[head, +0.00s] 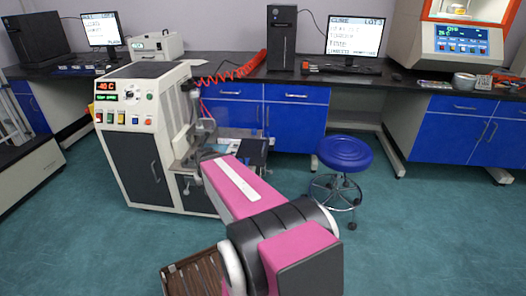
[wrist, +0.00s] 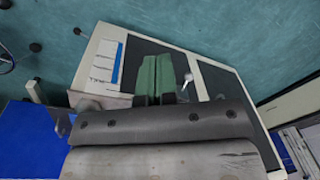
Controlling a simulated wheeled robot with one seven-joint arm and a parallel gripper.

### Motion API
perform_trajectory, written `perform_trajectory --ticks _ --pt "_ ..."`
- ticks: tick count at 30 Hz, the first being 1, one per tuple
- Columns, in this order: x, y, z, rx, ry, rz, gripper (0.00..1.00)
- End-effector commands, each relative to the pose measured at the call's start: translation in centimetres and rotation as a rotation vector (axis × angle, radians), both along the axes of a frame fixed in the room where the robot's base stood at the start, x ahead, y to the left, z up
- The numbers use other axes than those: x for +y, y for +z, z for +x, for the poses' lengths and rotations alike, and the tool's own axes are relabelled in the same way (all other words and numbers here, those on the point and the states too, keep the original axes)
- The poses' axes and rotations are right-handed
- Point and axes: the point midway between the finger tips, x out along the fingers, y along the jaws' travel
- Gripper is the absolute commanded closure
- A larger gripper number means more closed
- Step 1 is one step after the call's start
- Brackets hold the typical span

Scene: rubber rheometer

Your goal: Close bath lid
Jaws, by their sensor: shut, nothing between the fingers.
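The white bath machine (head: 170,95) stands left of centre in the head view, with a lit control panel (head: 125,105) and a dark flat top. I cannot make out the bath lid or its angle for certain. The wrist view shows a white-framed machine body with dark panels (wrist: 222,82) and a small pale handle (wrist: 187,80). My gripper (wrist: 158,60) has two green fingers side by side, shut with nothing between them, in front of this body. Whether they touch it I cannot tell. In the head view my pink arm reaches to the machine's right side, and the fingers are not clear.
A blue stool (head: 345,153) stands right of my arm. Benches with blue cabinets (head: 292,118) run behind. A brown slatted object (head: 192,276) is at the bottom. Open floor (head: 430,235) lies to the right.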

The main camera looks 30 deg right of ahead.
Motion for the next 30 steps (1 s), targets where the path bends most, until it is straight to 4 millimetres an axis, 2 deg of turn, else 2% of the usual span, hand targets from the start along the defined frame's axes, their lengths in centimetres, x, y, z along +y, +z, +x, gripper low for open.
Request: perform_trajectory --ticks 1,3,8,15,20,24,30 --pt "-1.8 -0.3 1.8 -0.017 -0.026 0.022 1.00" --pt "-4.0 -0.6 3.5 -0.043 -0.053 0.055 1.00" --pt "-9.5 -0.8 6.9 -0.111 -0.118 0.122 1.00" --pt "-19.2 -0.9 10.9 -0.231 -0.219 0.199 1.00" --pt "-26.1 -0.7 12.6 -0.315 -0.285 0.232 1.00" --pt "-32.7 -0.5 13.5 -0.393 -0.346 0.253 1.00" --pt "-41.9 0.0 13.5 -0.503 -0.427 0.265 1.00"
